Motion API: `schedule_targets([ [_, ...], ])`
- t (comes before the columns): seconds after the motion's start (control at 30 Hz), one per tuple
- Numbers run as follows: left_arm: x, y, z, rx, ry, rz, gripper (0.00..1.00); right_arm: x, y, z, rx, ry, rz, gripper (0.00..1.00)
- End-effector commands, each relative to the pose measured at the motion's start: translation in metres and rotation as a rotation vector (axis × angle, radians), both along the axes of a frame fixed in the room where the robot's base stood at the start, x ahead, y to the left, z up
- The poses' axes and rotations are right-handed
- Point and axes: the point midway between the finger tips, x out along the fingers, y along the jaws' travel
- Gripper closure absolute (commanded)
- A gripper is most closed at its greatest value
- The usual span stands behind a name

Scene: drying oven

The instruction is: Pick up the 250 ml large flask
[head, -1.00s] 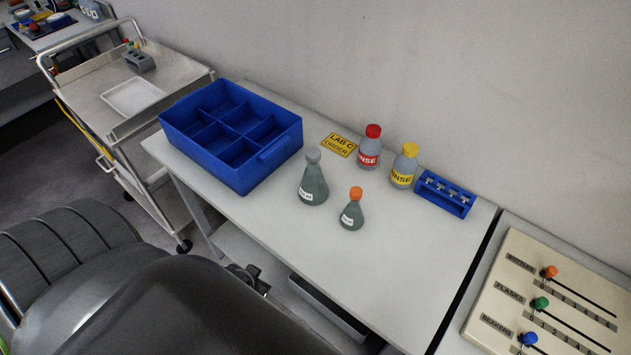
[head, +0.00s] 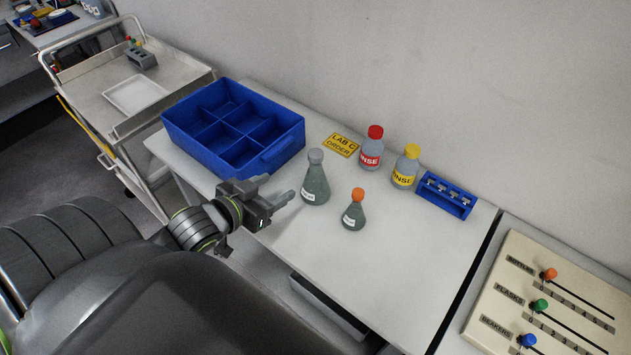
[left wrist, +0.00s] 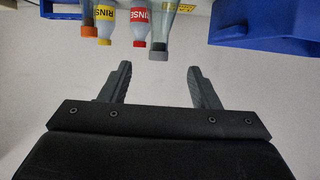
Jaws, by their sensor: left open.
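The large flask (head: 315,182) is grey-green with a grey stopper and a white label. It stands upright on the white table, right of the blue bin. A smaller flask (head: 353,214) with an orange stopper stands just to its right, nearer the front. My left gripper (head: 285,196) is open and empty, a short way left of the large flask and apart from it. In the left wrist view, which looks upside down, the large flask (left wrist: 161,35) shows beyond and between the open fingers (left wrist: 162,85), with the small flask (left wrist: 91,18) at the left. My right gripper is not seen.
A blue divided bin (head: 283,152) stands at the table's left. Red-capped (head: 371,150) and yellow-capped (head: 406,168) rinse bottles, a yellow sign (head: 341,145) and a blue rack (head: 446,195) line the back. The front right tabletop is clear. A slider board (head: 490,325) lies right.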

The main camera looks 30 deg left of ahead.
Motion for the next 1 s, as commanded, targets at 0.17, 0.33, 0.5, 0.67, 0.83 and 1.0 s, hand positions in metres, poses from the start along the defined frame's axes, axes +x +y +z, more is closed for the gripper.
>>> schedule_targets([
  [0.17,0.014,-0.002,0.003,-0.014,-0.032,-0.014,0.44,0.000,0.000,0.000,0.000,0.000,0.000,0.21],
  [0.33,0.041,-0.004,-0.006,-0.017,-0.031,-0.013,0.44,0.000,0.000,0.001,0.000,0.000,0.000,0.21],
  [0.5,0.072,-0.006,-0.017,-0.016,-0.029,-0.013,0.44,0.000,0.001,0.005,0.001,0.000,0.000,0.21],
  [0.67,0.098,-0.009,-0.027,-0.015,-0.028,-0.014,0.44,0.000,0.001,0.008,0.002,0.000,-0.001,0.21],
  [0.83,0.114,-0.009,-0.034,-0.013,-0.027,-0.014,0.44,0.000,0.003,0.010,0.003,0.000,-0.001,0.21],
  [1.0,0.120,-0.010,-0.037,-0.012,-0.026,-0.015,0.44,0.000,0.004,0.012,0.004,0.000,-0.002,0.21],
])
